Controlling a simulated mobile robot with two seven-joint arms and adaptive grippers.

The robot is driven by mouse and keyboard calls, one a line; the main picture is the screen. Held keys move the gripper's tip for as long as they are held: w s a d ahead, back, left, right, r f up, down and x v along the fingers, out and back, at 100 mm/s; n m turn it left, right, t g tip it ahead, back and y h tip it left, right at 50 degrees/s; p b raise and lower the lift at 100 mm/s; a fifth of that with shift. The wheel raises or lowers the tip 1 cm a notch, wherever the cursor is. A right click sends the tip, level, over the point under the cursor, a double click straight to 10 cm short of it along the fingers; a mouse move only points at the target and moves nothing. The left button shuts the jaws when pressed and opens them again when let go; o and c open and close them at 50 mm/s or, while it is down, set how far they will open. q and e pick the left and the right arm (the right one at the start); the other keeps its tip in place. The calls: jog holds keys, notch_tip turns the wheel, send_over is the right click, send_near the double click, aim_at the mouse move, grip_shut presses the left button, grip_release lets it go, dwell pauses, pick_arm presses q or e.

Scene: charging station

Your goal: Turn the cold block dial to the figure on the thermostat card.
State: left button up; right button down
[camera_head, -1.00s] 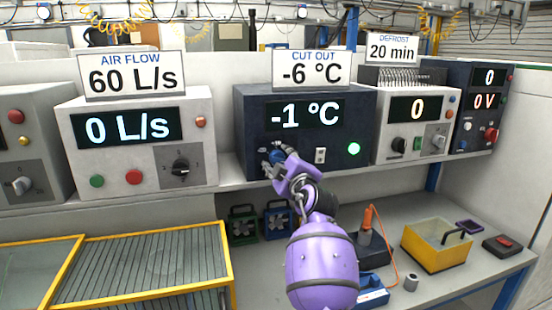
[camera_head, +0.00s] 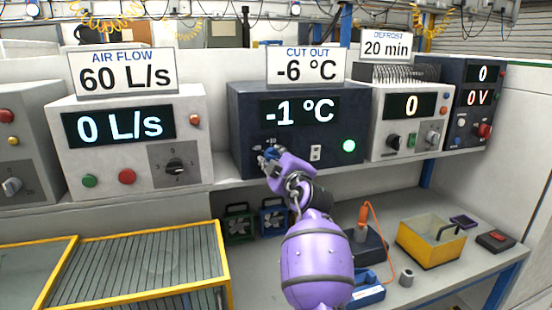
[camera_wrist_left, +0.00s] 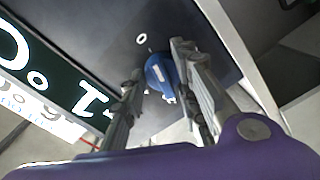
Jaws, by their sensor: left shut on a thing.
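The dark blue cut out unit (camera_head: 240,116) stands on the shelf, and its display (camera_head: 300,111) reads -1 °C. The card (camera_head: 306,66) on top of it reads CUT OUT -6 °C. My left gripper (camera_head: 266,158) is at the lower left of the unit's front, shut on a blue dial. The dial (camera_wrist_left: 160,76) shows in the left wrist view between the two grey fingers (camera_wrist_left: 158,92), with a pale mark on it. In the head view the fingers mostly hide the dial. A green lamp (camera_head: 349,146) is lit. My right gripper is in neither view.
The air flow unit (camera_head: 100,150) stands to the left, reading 0 L/s under a 60 L/s card. The defrost unit (camera_head: 380,145) stands close on the right. Below are small fans, a yellow bin (camera_head: 402,240) and a wire-topped yellow frame (camera_head: 222,262).

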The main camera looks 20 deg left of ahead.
pick_arm(q)
jog(key=shift+d+r+m, duration=0.1)
jog(key=shift+r+m, duration=0.15)
jog(key=shift+m, duration=0.05)
